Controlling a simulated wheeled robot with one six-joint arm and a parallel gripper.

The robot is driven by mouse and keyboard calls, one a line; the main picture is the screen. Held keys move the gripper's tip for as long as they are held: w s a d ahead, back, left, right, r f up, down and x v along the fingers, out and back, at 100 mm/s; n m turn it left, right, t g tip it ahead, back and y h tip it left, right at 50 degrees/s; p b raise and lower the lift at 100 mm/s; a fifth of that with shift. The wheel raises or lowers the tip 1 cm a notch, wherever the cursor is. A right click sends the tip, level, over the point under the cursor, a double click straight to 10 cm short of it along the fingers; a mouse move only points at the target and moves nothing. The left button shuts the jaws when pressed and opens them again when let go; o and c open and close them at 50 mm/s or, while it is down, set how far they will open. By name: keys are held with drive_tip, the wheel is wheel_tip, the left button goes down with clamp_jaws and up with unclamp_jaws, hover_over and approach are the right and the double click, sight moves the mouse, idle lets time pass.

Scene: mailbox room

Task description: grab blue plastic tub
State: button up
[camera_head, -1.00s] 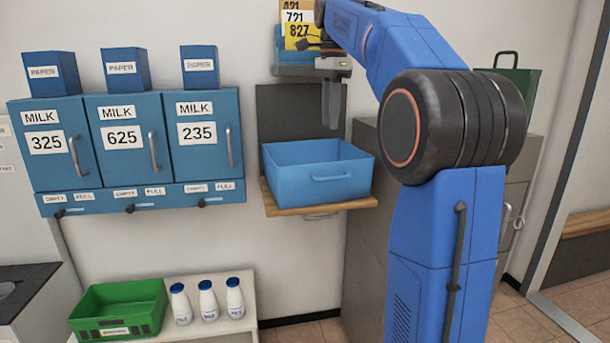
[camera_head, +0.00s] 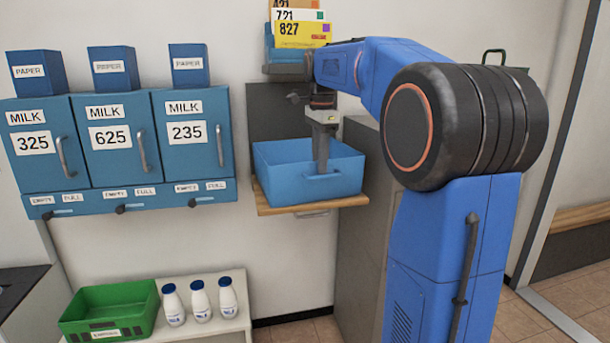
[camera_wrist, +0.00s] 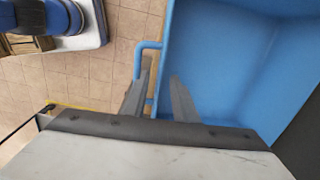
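The blue plastic tub (camera_head: 285,180) stands upright on a small wooden shelf, with its handle on the front wall. My gripper (camera_head: 322,170) points down over that front wall, its fingers reaching to about handle height. In the wrist view the tub (camera_wrist: 235,60) fills the right side. One finger of my gripper (camera_wrist: 160,85) is outside the wall by the handle and the other is inside the tub. A gap shows between the fingers, so the gripper looks open around the wall. Whether either finger touches it cannot be told.
The wooden shelf (camera_head: 315,205) carries the tub. Blue milk lockers (camera_head: 120,140) hang at left. Numbered cards (camera_head: 302,30) sit in a holder above. A green crate (camera_head: 110,312) and milk bottles (camera_head: 200,300) stand on a low white shelf. A grey cabinet (camera_head: 360,240) is right of the tub.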

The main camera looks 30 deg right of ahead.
drive_tip(key=shift+f, duration=1.95)
drive_tip(key=shift+c, duration=0.4)
clamp_jaws()
drive_tip(key=shift+r, duration=0.1)
